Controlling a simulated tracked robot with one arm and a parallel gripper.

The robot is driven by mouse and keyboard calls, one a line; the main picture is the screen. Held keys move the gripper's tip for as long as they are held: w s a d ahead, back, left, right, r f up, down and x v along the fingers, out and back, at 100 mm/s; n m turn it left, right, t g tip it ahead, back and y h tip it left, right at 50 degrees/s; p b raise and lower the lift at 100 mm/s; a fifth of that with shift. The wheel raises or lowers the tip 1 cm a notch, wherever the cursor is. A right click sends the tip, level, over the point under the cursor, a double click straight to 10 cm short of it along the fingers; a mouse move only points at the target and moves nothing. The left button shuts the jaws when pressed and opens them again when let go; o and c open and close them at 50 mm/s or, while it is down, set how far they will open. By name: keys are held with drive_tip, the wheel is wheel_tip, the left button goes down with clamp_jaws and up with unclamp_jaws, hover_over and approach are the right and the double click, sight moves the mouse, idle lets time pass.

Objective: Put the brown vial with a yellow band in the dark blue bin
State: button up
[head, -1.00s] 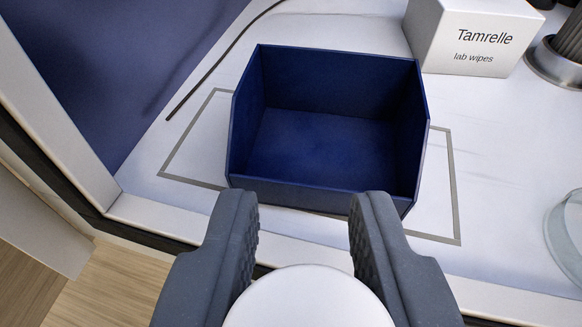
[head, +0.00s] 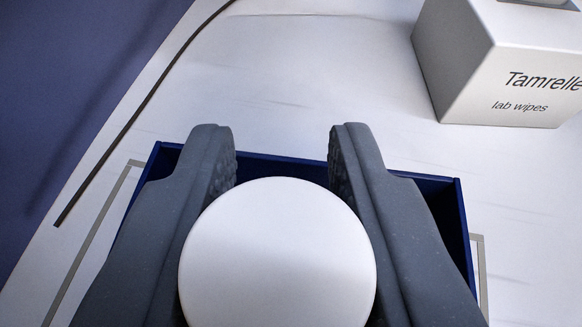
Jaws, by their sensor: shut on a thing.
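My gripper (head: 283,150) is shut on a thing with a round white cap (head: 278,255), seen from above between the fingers. Its body is hidden under the cap, so no brown glass or yellow band shows. The dark blue bin (head: 441,196) is below and behind the gripper in the picture. Only its far rim and parts of its inner walls show; the fingers and cap cover the rest. The held thing overlaps the bin's opening in this view. I cannot tell how high it is above the bin floor.
A white box of Tamrelle lab wipes (head: 500,70) stands at the upper right, apart from the bin. A dark cable (head: 140,105) runs along the left. A grey outline (head: 95,235) on the white surface surrounds the bin.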

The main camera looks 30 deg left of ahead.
wheel_tip(320, 180, down, 4)
drive_tip(key=shift+r+b, duration=0.2)
drive_tip(key=shift+b, duration=0.6)
drive_tip(key=shift+r, duration=0.1)
drive_tip(key=o, duration=0.9)
drive_tip(key=shift+o, duration=0.2)
drive_tip(key=shift+s+d+r, duration=0.1)
drive_tip(key=shift+p+v, duration=1.3)
drive_tip(key=shift+v, duration=4.6)
